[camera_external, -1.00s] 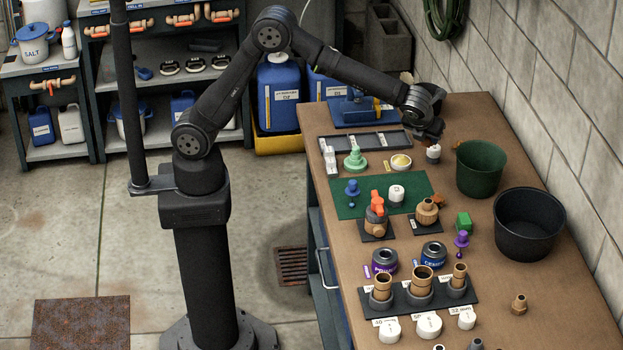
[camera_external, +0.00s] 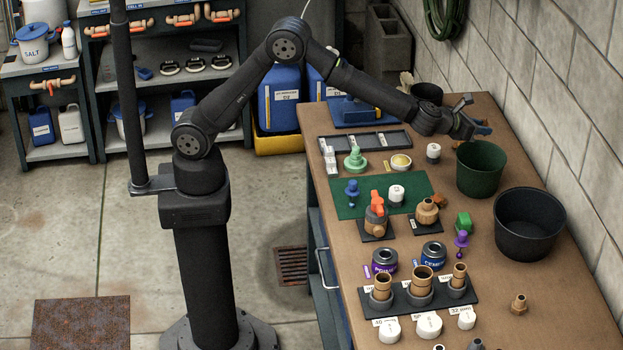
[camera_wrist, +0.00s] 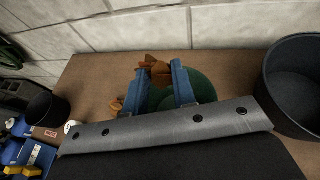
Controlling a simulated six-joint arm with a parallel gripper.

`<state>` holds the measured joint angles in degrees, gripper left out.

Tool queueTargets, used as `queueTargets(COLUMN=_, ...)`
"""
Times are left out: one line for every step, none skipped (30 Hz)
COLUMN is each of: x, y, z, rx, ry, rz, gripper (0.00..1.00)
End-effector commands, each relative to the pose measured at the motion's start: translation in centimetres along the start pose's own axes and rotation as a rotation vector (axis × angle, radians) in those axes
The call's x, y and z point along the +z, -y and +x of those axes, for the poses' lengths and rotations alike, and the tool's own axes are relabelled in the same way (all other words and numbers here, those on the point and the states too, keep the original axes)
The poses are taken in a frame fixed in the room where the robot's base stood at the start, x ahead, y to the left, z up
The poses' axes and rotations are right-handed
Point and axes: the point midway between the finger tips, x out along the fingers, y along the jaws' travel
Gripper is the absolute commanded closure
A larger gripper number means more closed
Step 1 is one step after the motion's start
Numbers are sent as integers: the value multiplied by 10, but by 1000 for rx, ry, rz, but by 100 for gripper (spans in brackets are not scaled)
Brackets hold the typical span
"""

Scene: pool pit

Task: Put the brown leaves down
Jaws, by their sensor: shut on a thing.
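My gripper (camera_external: 478,127) is over the back rim of the green bucket (camera_external: 481,178). In the wrist view its two blue fingers (camera_wrist: 163,88) are shut on a clump of brown leaves (camera_wrist: 154,68), which pokes out between the fingertips. The green bucket (camera_wrist: 203,88) shows below and behind the fingers in that view; its inside is mostly hidden. In the external view the held leaves are hard to make out. Another orange-brown bit (camera_wrist: 116,105) lies on the table left of the fingers.
A large black bucket (camera_external: 530,228) stands in front and to the right of the green one. A white-capped jar (camera_external: 433,152) and a dark pot (camera_external: 427,93) are to the left and behind. Fittings and cans crowd the bench's left and middle. A block wall (camera_external: 560,100) runs along the right.

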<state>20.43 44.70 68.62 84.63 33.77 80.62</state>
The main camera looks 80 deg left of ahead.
Motion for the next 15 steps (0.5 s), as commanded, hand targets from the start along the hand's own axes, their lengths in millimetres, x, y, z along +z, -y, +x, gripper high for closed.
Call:
queueTargets(x=-7, y=0, z=2, rx=1, ry=-2, rz=2, gripper=96)
queueTargets(x=-10, y=0, z=4, rx=1, ry=-3, rz=3, gripper=96)
queueTargets(x=-14, y=0, z=5, rx=1, ry=-3, rz=2, gripper=96)
queueTargets(x=-18, y=0, z=7, rx=1, ry=-3, rz=3, gripper=96)
queueTargets(x=-21, y=0, z=8, rx=1, ry=-3, rz=2, gripper=96)
queueTargets(x=-26, y=-1, z=10, rx=2, ry=-4, rz=3, gripper=96)
queueTargets(x=-29, y=0, z=12, rx=2, ry=-3, rz=3, gripper=96)
queueTargets(x=-33, y=-1, z=13, rx=2, ry=-4, rz=2, gripper=96)
queueTargets(x=-37, y=-1, z=14, rx=2, ry=-4, rz=2, gripper=96)
queueTargets(x=-40, y=-1, z=16, rx=1, ry=-3, rz=2, gripper=96)
queueTargets(x=-43, y=-1, z=17, rx=1, ry=-3, rz=2, gripper=96)
queueTargets(x=-48, y=-1, z=19, rx=2, ry=-4, rz=1, gripper=96)
queueTargets(x=-51, y=-1, z=20, rx=2, ry=-3, rz=3, gripper=96)
queueTargets(x=-55, y=-1, z=22, rx=2, ry=-4, rz=2, gripper=96)
queueTargets(x=-59, y=-1, z=24, rx=2, ry=-4, rz=2, gripper=96)
